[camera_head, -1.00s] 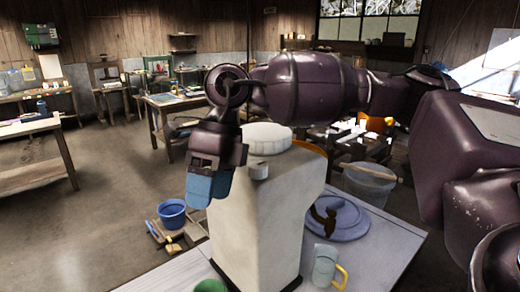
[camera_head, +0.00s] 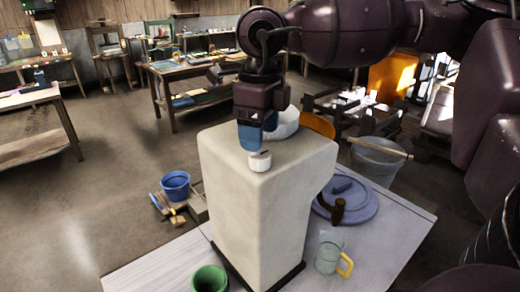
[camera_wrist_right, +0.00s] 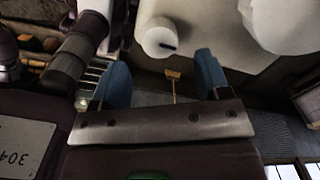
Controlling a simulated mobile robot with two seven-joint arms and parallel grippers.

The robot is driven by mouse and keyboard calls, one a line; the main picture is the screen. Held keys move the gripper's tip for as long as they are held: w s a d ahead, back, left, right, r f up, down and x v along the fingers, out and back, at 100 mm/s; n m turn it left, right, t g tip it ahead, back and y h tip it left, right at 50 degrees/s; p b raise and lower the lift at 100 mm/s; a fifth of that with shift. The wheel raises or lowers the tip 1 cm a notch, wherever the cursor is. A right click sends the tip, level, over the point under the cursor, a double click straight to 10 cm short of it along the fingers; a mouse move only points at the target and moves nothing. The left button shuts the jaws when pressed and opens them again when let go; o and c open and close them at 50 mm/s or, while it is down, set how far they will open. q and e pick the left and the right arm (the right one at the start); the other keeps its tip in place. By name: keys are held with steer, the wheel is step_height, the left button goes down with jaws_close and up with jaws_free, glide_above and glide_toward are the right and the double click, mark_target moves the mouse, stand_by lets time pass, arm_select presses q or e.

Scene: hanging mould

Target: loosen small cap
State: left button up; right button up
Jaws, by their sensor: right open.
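The mould is a tall off-white block (camera_head: 262,215) standing on a pale table. The small cap (camera_head: 260,161), a short white cylinder, sits at its top front edge; a larger round white cap (camera_head: 284,124) sits behind it. My right gripper (camera_head: 250,138) is just above and behind the small cap, its blue fingers pointing down. In the right wrist view the fingers (camera_wrist_right: 163,70) are apart with nothing between them. The small cap (camera_wrist_right: 160,38), with a dark slot, lies just beyond their tips, and the large cap (camera_wrist_right: 285,25) is to the right. My left gripper is out of view.
On the table (camera_head: 385,243) are a green cup (camera_head: 209,280), a clear jug with a yellow handle (camera_head: 328,252), and a grey-blue disc (camera_head: 352,205) with a hammer (camera_head: 334,211). A blue bucket (camera_head: 176,186) and a grey bucket (camera_head: 377,163) flank the block.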

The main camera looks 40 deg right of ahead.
mark_target(260, 160)
steer(key=shift+f, duration=2.5)
steer(key=shift+c, duration=0.2)
steer(key=c, duration=0.9)
